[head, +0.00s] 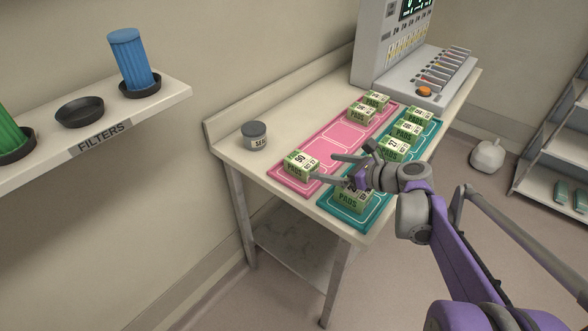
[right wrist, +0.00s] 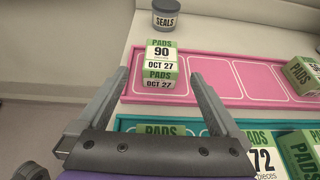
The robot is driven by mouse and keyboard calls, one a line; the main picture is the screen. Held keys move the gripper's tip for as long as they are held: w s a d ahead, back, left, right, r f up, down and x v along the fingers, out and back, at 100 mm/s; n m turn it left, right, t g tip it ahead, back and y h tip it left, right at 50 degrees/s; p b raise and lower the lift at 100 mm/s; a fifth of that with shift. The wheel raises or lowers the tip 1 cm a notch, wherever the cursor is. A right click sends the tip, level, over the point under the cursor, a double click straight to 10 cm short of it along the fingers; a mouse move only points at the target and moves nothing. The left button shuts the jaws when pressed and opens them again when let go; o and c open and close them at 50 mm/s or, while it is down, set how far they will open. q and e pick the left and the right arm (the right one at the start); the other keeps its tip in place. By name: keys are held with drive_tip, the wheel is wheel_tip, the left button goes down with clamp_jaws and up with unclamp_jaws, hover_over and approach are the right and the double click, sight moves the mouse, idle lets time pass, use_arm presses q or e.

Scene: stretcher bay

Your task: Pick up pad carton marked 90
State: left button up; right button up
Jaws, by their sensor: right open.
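The pad carton marked 90 (head: 300,164) is a small green and white box. It sits on the near left end of the pink mat (head: 325,146). It also shows in the right wrist view (right wrist: 161,58), with "90" and "OCT 27" readable. My right gripper (head: 324,168) is open, just to the right of the carton in the head view. In the right wrist view the carton appears between and slightly beyond the two fingertips, and nothing is held. My left gripper is not in view.
A teal mat (head: 327,207) with several pad cartons lies beside the pink one; a carton marked 72 (right wrist: 262,158) is close by. A grey seals jar (head: 254,135) stands left of the carton. More cartons (head: 375,100) sit at the pink mat's far end, before a console (head: 425,88).

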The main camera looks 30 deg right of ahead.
sight(304, 161)
drive_tip(key=x, duration=0.4)
drive_tip(key=shift+w+d+f, duration=0.1)
drive_tip(key=shift+w, duration=0.05)
drive_tip(key=shift+x, duration=2.95)
drive_tip(key=c, duration=1.5)
drive_tip(key=shift+r, duration=0.2)
